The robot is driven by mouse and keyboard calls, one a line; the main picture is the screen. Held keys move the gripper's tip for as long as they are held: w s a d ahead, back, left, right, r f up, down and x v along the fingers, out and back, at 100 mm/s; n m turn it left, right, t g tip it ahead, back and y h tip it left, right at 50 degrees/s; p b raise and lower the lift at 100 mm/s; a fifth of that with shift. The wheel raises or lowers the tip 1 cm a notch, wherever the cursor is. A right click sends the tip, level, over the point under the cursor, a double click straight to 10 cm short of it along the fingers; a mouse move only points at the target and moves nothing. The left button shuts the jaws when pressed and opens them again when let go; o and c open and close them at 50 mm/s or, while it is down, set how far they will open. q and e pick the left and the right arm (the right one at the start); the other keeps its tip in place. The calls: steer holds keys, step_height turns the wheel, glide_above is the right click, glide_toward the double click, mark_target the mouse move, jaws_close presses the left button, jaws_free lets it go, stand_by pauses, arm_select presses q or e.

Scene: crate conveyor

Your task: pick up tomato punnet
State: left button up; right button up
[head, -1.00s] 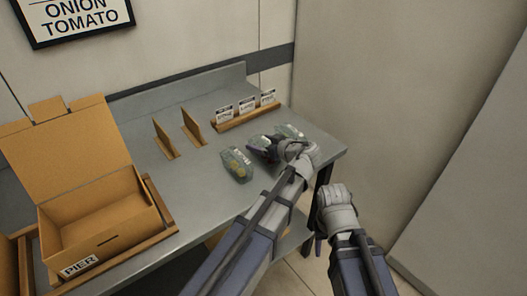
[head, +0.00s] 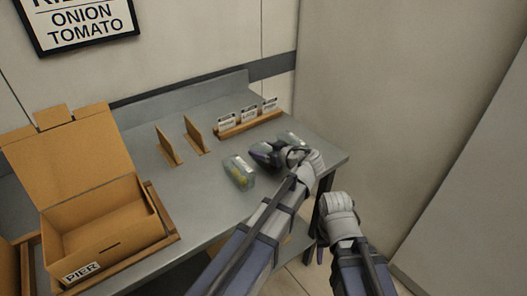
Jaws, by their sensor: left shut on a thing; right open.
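Clear punnets lie near the right end of the grey table. The nearest punnet (head: 238,171), with something yellowish inside, lies free to the left of my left gripper. My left gripper (head: 272,155) is shut on a middle punnet (head: 262,149), mostly hidden by the fingers. A third punnet (head: 291,138) shows behind the gripper. I cannot tell from its look which one holds tomatoes. My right gripper (head: 321,249) is open and empty, off the table's front right edge.
An open cardboard box (head: 104,238) labelled PIER sits in a wooden frame at the left. Two upright brown dividers (head: 168,146) and a wooden card holder (head: 250,124) stand at the back. A wall sign (head: 82,22) reads ONION TOMATO.

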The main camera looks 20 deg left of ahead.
arm_select(q)
step_height(320, 180, up, 10)
steer(key=p, duration=0.9)
steer(key=shift+f, duration=0.25)
